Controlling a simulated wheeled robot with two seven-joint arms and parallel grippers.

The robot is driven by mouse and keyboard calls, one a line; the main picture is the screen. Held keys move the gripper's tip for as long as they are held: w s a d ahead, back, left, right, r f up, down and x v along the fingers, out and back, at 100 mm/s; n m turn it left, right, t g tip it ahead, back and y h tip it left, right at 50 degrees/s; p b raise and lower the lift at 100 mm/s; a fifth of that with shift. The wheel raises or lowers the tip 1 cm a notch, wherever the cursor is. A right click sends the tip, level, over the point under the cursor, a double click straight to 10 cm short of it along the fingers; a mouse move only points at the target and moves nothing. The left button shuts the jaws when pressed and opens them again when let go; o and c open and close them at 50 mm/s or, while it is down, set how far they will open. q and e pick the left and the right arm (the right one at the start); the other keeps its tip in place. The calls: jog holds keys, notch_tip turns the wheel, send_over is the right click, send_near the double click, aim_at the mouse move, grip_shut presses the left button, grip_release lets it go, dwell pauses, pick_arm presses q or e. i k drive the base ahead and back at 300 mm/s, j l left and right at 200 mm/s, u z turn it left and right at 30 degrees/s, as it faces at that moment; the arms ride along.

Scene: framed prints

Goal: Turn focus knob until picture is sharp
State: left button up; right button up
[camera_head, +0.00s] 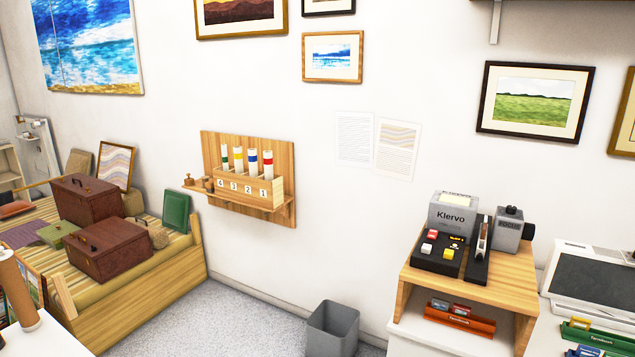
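A grey slide projector (452,213) marked "Kiervo" stands on a small wooden stand at the right. At its right is a grey block (507,237) labelled FOCUS, with a dark round knob (528,231) on its right side. The knob's exact setting is too small to read. A black panel (440,254) with red, white and yellow buttons sits in front of the projector. I cannot make out a projected picture on the wall. Neither of my grippers is in view.
The wooden stand (413,283) holds the projector, with an orange slide tray (460,318) underneath. A white device with a dark panel (597,282) is close to its right. A grey bin (333,328) stands on the floor. A daybed (150,297) with brown cases fills the left.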

aim_at(510, 209)
jog(key=z, duration=2.35)
jog(key=i+j+z, duration=0.15)
jog(key=j, duration=0.9)
jog(key=j+z, duration=0.15)
jog(key=j, duration=0.9)
